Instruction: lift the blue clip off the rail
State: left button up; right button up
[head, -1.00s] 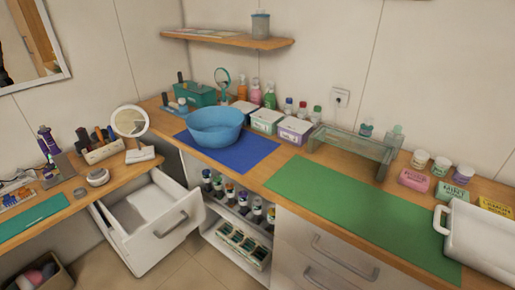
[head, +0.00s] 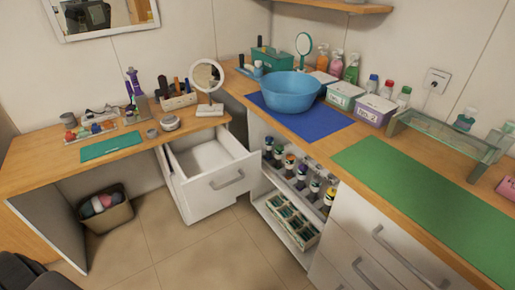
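I cannot make out a blue clip or the rail it sits on in the head view. Small coloured items lie in a clear tray (head: 90,130) on the left desk, too small to tell apart. A low glass stand (head: 445,136) is on the right counter, and no clip can be made out on it. Neither of my grippers is in view.
A drawer (head: 220,184) stands open between the desk (head: 32,165) and the counter. A blue bowl (head: 291,95) sits on a blue mat (head: 328,128). A green mat (head: 425,205) is bare. A bin (head: 106,217) stands under the desk. Floor (head: 170,245) is clear before the drawer.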

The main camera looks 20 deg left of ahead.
aim_at(95, 128)
jog(key=u, duration=3.55)
jog(key=i, duration=2.7)
jog(key=z, duration=2.8)
